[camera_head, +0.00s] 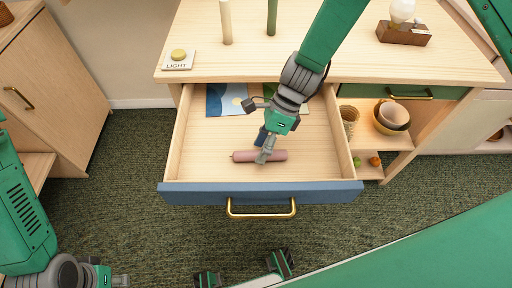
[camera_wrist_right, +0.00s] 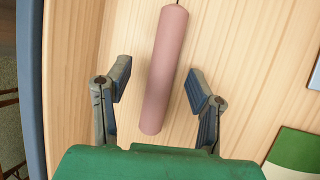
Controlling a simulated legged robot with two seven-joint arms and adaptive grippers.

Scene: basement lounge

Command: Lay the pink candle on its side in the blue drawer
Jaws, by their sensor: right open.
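The pink candle (camera_head: 259,156) lies on its side on the floor of the open blue drawer (camera_head: 262,193), near the drawer's front wall. It also shows in the right wrist view (camera_wrist_right: 166,65), with its wick end at the top. My right gripper (camera_head: 266,149) reaches down into the drawer at the candle. Its fingers are open on either side of the candle, with a gap on both sides. My left gripper (camera_head: 118,281) is at the bottom left, outside the drawer and partly cut off, so its opening cannot be told.
A blue picture (camera_head: 227,100) lies at the back of the drawer. The tabletop above holds a cream candle (camera_head: 226,22), a green candle (camera_head: 272,17), a light button (camera_head: 179,58) and a wooden lamp base (camera_head: 403,34). Bowls (camera_head: 391,116) sit on a shelf at right.

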